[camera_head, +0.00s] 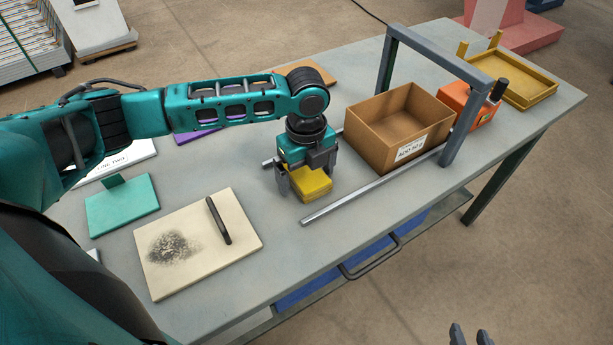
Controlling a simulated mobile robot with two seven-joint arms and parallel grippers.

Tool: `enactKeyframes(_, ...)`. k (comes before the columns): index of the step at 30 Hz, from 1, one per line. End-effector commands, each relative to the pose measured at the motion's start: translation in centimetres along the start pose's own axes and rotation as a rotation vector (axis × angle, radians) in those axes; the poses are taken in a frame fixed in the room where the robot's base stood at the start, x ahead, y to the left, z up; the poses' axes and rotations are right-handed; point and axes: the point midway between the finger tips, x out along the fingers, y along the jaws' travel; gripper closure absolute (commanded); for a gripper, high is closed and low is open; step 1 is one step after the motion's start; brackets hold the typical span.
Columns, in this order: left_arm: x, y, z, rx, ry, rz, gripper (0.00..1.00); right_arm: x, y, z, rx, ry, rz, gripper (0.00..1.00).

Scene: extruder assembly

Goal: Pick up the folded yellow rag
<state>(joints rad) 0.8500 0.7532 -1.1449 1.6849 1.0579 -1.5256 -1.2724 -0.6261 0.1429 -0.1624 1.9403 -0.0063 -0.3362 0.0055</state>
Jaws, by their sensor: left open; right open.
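The folded yellow rag (311,187) lies on the grey table, between two metal rails. My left gripper (308,182) points down over the rag. Its jaws are open, with one finger at the left side of the rag and the other near its right back side. The gripper hides the back part of the rag. I cannot tell whether the fingers touch it. My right gripper (470,336) shows only as fingertips at the bottom edge, open and empty, away from the table.
A cardboard box (369,138) stands right of the rag under a grey frame (462,127). An orange device (470,103) and a yellow tray (541,98) are further right. A cream board (187,270) with dark powder and a black-handled tool lies left front. A metal rail (345,202) runs close by the rag.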

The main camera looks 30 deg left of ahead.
Motion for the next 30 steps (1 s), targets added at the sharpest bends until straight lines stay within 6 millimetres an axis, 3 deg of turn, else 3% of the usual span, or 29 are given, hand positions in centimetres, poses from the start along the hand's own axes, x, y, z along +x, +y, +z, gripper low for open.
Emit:
enactKeyframes(4,-0.03,-0.01,-0.01,0.000,0.000,0.000,0.01,-0.01,0.01,-0.02,0.000,0.000,0.000,0.59)
enactKeyframes(21,-0.08,-0.02,-0.01,0.000,0.000,0.000,0.56,-0.01,0.00,-0.04,0.000,0.001,0.000,0.59)
enactKeyframes(30,-0.54,-0.06,0.02,0.000,-0.001,-0.001,0.57,-0.06,-0.01,-0.14,-0.001,0.001,0.000,0.59)
